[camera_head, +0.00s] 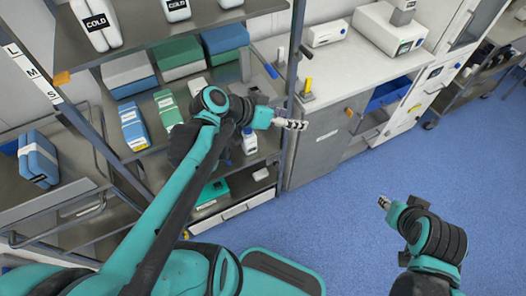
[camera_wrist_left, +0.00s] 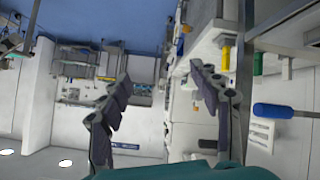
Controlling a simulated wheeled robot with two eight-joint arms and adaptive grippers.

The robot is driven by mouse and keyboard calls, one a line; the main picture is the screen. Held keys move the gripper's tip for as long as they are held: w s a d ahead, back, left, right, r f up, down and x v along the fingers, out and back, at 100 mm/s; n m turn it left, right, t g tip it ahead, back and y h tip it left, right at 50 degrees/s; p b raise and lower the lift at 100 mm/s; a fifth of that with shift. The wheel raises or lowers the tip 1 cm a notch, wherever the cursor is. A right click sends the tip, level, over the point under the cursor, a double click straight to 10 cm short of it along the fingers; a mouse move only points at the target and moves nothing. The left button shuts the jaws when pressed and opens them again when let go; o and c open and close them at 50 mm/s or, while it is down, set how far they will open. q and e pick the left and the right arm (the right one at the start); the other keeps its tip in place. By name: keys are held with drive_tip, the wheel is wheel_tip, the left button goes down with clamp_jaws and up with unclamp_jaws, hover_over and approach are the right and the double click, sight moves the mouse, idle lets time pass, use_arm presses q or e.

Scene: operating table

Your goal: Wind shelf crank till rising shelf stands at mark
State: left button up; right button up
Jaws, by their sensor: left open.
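The rack's upper shelf (camera_head: 140,42) carries white COLD boxes. An orange pointer (camera_head: 61,78) sits at its left front corner, near the M on the white L, M, S label strip (camera_head: 30,72). A blue-handled crank (camera_head: 270,70) stands out near the rack's right post; it also shows in the left wrist view (camera_wrist_left: 272,110). My left gripper (camera_head: 298,124) is in front of the rack's right side, below the crank and apart from it. In the wrist view its fingers (camera_wrist_left: 160,92) are spread and empty. My right gripper (camera_head: 385,203) is over the floor; its fingers are too small to read.
A yellow handle (camera_head: 308,86) stands on the grey bench (camera_head: 330,68) right of the rack. Blue and green boxes (camera_head: 133,126) and a white bottle (camera_head: 249,140) stand on the lower shelves. A rack post (camera_head: 293,60) runs between rack and bench. The blue floor (camera_head: 330,225) is clear.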

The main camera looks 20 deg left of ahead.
use_arm(q)
drive_tip(key=s+a+f+n+y, duration=0.1)
drive_tip(key=s+f+n+y, duration=0.1)
drive_tip(key=s, duration=0.3)
drive_tip(key=s+a+f+n+g+y, duration=0.1)
drive_tip(key=s+a+f+y, duration=0.1)
drive_tip(key=s+f+y, duration=0.1)
drive_tip(key=shift+s+n+y, duration=0.4)
drive_tip(key=shift+s+y, duration=0.5)
drive_tip(key=shift+s, duration=0.3)
